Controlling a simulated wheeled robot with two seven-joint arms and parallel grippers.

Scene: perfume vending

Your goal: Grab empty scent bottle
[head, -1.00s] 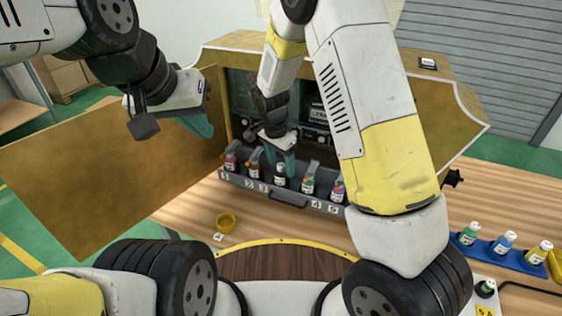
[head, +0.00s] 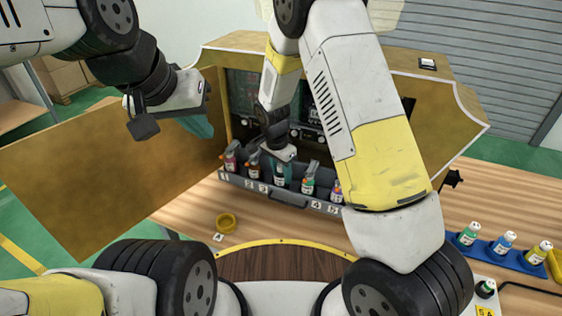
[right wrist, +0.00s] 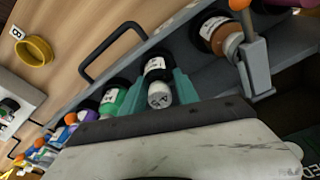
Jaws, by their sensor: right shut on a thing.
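A row of small bottles stands in the numbered drawer tray (head: 240,184) at the front of the open machine. My right gripper (head: 281,174) reaches down into the tray and is shut on the middle scent bottle (right wrist: 154,67). In the right wrist view its teal fingers lie on either side of this bottle, which has a white label and a pale cap. Whether the bottle is empty is hard to tell. My left gripper (head: 200,124) is by the machine's open door (head: 110,175), away from the bottles; its opening cannot be made out.
A brown bottle (head: 254,170) and a green bottle (head: 308,186) flank the held one closely. The tray's dark handle (head: 288,199) sticks out in front. A yellow ring (head: 226,221) lies on the table. A blue rack (head: 512,257) with bottles is at the right.

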